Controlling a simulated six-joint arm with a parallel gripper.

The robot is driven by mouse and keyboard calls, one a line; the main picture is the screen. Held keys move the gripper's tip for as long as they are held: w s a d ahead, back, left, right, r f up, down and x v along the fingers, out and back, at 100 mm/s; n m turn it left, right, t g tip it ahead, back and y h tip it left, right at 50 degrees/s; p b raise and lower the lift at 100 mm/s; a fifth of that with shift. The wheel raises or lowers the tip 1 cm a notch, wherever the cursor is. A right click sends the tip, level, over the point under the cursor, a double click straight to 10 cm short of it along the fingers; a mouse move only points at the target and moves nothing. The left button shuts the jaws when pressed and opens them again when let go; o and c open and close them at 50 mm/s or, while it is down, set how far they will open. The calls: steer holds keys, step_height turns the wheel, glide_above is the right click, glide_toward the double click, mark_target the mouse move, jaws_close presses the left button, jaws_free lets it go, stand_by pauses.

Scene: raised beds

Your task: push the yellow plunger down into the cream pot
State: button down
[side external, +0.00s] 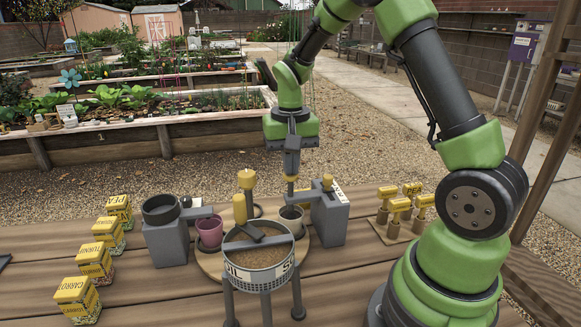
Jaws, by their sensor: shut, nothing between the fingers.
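A soil sieve (260,277) on legs stands in front of the pot. A grey block (330,213) with a yellow knob stands close on the right. A pink pot (209,232) and grey holder (165,241) are left. Yellow-handled tools (400,206) stand right; seed boxes (77,298) line the left.

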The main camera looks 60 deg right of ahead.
step_height(320, 180, up, 8)
steer(key=shift+r, duration=0.2)
stand_by(0.9)
steer(key=s+a+r+n+t+y, duration=0.1)
steer(key=s+a+r+n+t, duration=0.1)
steer(key=s+a, duration=0.4)
steer(key=s+a+r+n+t+y, duration=0.1)
steer(key=s+a+r+n+t, duration=0.2)
steer(key=s, duration=0.6)
steer(key=a+r+t, duration=0.1)
steer(key=a+t, duration=0.1)
steer(key=a, duration=0.1)
steer(key=shift+s+a+r, duration=0.15)
steer(key=shift+s+r, duration=0.1)
steer(key=shift+s, duration=0.15)
